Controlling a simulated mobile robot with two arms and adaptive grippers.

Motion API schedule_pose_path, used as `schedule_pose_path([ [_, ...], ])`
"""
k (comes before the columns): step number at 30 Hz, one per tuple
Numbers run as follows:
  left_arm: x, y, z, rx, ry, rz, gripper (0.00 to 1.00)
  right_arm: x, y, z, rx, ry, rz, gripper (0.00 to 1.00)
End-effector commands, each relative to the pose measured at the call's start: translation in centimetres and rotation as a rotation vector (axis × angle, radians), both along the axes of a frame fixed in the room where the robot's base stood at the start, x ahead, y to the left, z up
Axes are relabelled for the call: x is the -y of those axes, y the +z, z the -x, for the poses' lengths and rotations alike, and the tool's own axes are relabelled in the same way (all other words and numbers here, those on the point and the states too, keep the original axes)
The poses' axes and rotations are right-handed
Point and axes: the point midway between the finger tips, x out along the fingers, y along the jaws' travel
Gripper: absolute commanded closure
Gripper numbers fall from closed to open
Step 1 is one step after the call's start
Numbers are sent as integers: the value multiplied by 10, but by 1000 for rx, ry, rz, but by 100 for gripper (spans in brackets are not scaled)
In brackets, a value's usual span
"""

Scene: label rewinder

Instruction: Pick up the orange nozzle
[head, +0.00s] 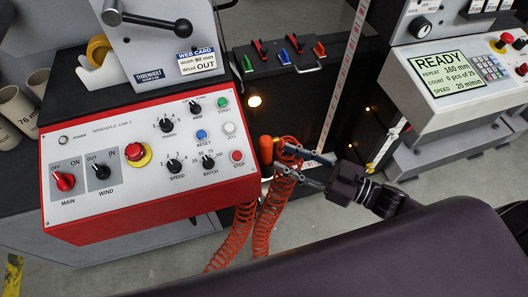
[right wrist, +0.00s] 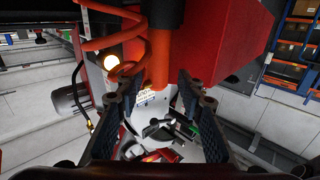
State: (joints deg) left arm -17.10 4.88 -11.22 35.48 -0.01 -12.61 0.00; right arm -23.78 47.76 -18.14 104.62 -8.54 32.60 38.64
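The orange nozzle (head: 266,150) hangs upright beside the right end of the red-sided control panel, with a coiled orange hose (head: 265,222) by it. My right gripper (head: 279,157) comes in from the right, its two fingers spread and pointing at the nozzle. In the right wrist view the nozzle (right wrist: 160,55) stands between and just beyond the open fingertips (right wrist: 158,84), with a gap on each side. Whether a finger touches the hose, I cannot tell. My left gripper is out of view.
The control panel (head: 95,140) with knobs and buttons is close on the left of the nozzle. A dark panel with coloured levers (head: 286,68) stands behind. A machine with a READY display (head: 446,72) is at the right. Grey floor shows between.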

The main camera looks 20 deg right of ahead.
Motion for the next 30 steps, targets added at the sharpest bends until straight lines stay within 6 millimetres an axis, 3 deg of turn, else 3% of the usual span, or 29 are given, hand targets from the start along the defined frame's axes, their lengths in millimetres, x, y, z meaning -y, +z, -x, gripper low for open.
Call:
schedule_pose_path([
  [12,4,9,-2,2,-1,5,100,-34,1,-35,1,-3,1,65],
  [22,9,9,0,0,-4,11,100,-39,0,-39,-1,-2,3,65],
  [30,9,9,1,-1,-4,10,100,-38,0,-39,-1,-2,2,95],
])
